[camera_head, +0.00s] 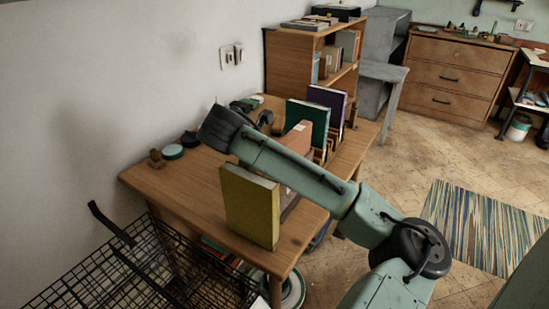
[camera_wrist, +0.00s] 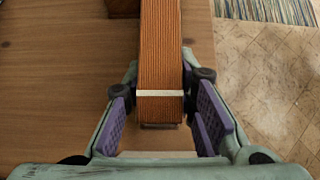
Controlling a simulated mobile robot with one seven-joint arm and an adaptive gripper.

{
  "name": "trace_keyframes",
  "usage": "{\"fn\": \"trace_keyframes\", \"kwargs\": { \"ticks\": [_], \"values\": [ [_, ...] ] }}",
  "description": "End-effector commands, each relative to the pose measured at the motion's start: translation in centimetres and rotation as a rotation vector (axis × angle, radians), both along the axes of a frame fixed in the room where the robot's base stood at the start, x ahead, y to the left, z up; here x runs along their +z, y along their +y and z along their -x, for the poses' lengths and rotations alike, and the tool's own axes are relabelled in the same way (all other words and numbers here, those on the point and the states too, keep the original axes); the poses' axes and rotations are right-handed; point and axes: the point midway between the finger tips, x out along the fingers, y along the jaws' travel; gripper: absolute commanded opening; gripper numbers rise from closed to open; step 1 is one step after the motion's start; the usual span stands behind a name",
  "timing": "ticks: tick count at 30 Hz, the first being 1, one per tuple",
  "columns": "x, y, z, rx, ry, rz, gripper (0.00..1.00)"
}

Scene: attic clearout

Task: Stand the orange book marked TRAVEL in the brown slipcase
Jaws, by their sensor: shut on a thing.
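The orange book (camera_head: 298,135) stands upright on the wooden table, partly hidden behind my arm in the head view. In the wrist view, my gripper (camera_wrist: 160,105) is shut on an orange-brown, finely ridged block with a pale band, which I take as the orange book (camera_wrist: 160,50). One finger lies on each side of it. The TRAVEL marking is not readable. Brown upright pieces (camera_head: 320,156) stand just behind the book, low beside the green book; I cannot tell clearly whether they are the slipcase. In the head view the fingers are hidden by my arm.
A yellow book (camera_head: 250,207) stands at the table's (camera_head: 190,195) near end. A green book (camera_head: 308,123) and a purple book (camera_head: 327,98) stand farther back. A black wire basket (camera_head: 115,275) is at lower left. Small items, including a round green tin (camera_head: 173,152), lie by the wall.

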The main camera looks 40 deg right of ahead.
Motion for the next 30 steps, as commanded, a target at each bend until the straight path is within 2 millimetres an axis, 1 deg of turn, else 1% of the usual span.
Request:
{"fn": "trace_keyframes", "kwargs": {
  "ticks": [6, 7, 17, 26, 30],
  "values": [
    [-0.50, -0.03, -0.01, 0.000, -0.002, 0.002, 0.00],
    [-0.48, -0.03, -0.01, 0.000, -0.002, 0.002, 0.25],
    [-0.49, -0.01, 0.00, 0.000, 0.000, 0.001, 0.47],
    [-0.62, 0.06, 0.03, 0.000, 0.002, -0.001, 0.48],
    [0.12, 0.71, 0.20, 0.004, 0.000, -0.001, 0.48]
  ]
}}
